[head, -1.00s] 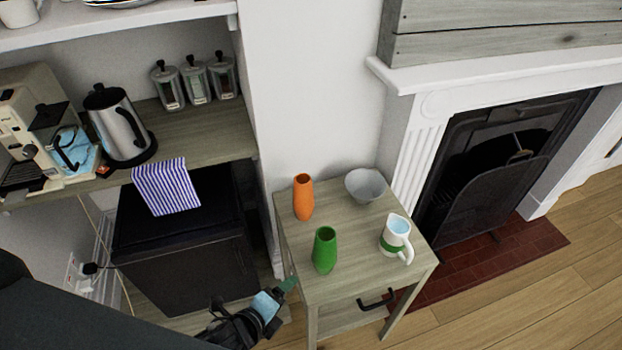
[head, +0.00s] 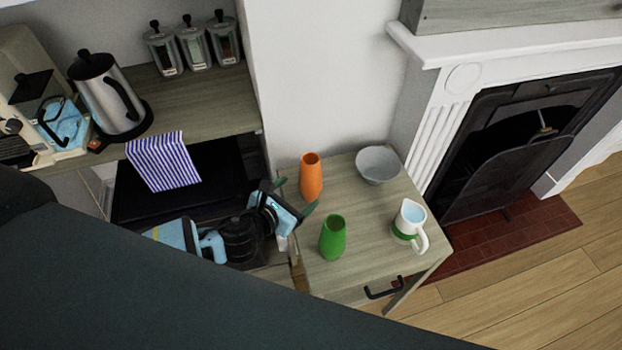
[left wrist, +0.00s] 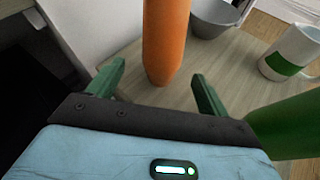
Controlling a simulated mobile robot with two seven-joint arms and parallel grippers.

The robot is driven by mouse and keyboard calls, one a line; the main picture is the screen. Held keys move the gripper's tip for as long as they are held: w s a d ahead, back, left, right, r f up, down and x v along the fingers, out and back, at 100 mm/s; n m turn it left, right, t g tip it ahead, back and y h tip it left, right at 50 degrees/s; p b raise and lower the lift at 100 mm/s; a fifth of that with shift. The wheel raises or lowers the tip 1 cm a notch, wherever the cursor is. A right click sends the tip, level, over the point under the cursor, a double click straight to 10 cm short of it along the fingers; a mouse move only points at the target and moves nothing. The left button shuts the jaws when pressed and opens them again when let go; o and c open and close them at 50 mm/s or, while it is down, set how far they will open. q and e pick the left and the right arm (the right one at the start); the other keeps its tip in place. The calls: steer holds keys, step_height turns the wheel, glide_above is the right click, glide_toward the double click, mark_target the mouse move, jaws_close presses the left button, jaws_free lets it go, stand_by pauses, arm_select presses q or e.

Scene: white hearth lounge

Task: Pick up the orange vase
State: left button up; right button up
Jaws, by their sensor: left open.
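The orange vase (head: 311,177) stands upright on the small wooden side table (head: 357,268), near its back left corner. My left gripper (head: 296,197) is at the table's left edge, open, with its green fingers pointing toward the vase. In the left wrist view the orange vase (left wrist: 165,45) stands just beyond and between the open fingertips (left wrist: 158,82), apart from them. The vase's top is cut off in that view. My right gripper is not in view.
A green vase (head: 333,237) stands close in front of the orange one. A grey bowl (head: 377,165) and a white and green pitcher (head: 410,224) are on the right of the table. A shelf with a kettle (head: 107,95) and striped cloth (head: 162,160) is at left.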

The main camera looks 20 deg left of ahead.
mark_target(304, 190)
arm_select(q)
steer(key=shift+x, duration=1.15)
steer(key=b+x, duration=0.1)
steer(key=x, duration=0.3)
steer(key=shift+d+f, duration=0.15)
steer(key=shift+f, duration=0.05)
steer(key=shift+w+d+f, duration=0.1)
steer(key=shift+w, duration=0.35)
steer(key=c, duration=1.1)
steer(key=shift+c, duration=0.8)
